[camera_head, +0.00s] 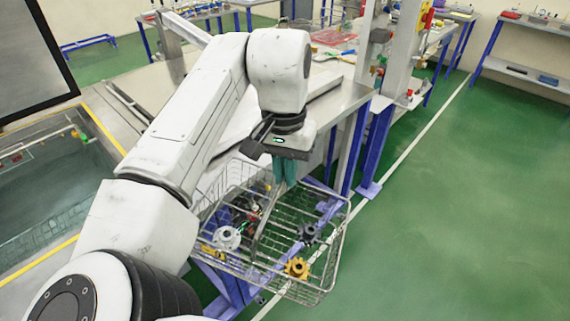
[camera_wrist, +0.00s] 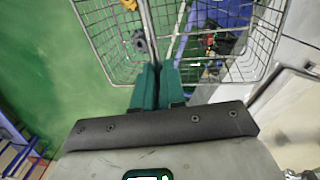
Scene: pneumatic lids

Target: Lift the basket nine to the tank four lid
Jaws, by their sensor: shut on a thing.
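A wire basket (camera_head: 345,228) holds several gears and parts, among them a yellow gear (camera_head: 297,268), a dark gear (camera_head: 307,233) and a white round part (camera_head: 227,238). A flat metal handle (camera_head: 262,222) crosses its middle. My gripper (camera_head: 284,182) has teal fingers, shut on the handle from above. In the wrist view the fingers (camera_wrist: 157,80) meet at the handle (camera_wrist: 149,28), with basket mesh (camera_wrist: 100,30) on both sides. The basket's left part is partly hidden by my arm. I cannot tell which surface is the tank four lid.
A steel-topped bench (camera_head: 340,103) with blue legs stands close behind the basket. A sunken tank (camera_head: 50,190) with yellow edging lies at the left, under a dark panel (camera_head: 30,50). The green floor (camera_head: 460,230) to the right is clear.

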